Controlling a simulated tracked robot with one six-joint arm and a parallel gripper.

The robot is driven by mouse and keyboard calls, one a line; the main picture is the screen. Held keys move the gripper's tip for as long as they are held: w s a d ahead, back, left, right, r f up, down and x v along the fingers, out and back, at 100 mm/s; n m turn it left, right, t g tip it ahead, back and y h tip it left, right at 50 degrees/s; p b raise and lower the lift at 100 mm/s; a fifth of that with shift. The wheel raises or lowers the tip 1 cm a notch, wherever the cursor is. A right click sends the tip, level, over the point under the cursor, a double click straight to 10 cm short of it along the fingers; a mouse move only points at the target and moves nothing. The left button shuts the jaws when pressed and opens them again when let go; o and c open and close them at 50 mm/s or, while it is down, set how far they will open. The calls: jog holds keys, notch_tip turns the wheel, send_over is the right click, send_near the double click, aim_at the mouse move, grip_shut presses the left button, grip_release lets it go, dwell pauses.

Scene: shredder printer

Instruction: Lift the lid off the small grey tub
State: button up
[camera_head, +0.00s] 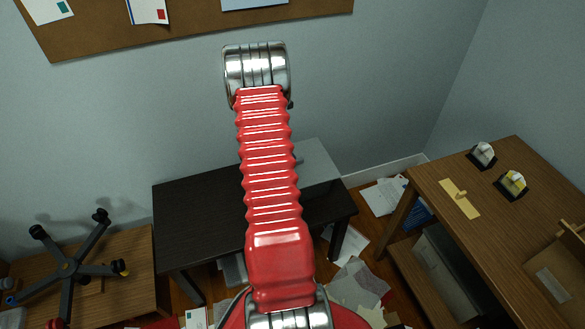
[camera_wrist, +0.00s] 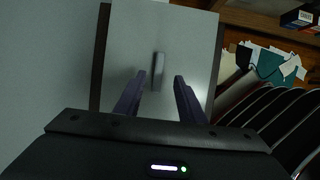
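In the wrist view a flat light-grey lid (camera_wrist: 190,45) fills the upper middle, with a short grey bar handle (camera_wrist: 158,70) on it. My gripper (camera_wrist: 160,78) is open, its two dark fingers apart. The handle lies between the fingertips in the picture, nearer the left one, with gaps on both sides. I cannot tell whether the tips are down level with it. In the head view a pale grey top (camera_head: 318,165) shows at the back right of the dark table; my red arm covers part of it and hides my gripper. The tub's walls are not clearly seen.
The dark table (camera_head: 195,210) stands against the wall, its left part clear. A wooden desk (camera_head: 445,200) at the right holds small items and a yellow plate (camera_head: 459,199). Papers (camera_head: 357,283) litter the floor. An upturned chair base (camera_head: 70,265) is at left.

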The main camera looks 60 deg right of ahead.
jog(key=shift+d+f, duration=0.1)
jog(key=shift+f, duration=0.15)
jog(key=shift+s, duration=0.1)
jog(key=shift+w+x, duration=0.15)
jog(key=shift+x, duration=1.15)
jog(key=shift+w+x, duration=0.15)
jog(key=shift+x, duration=1.15)
jog(key=shift+f, duration=0.15)
jog(key=shift+c, duration=0.6)
grip_shut()
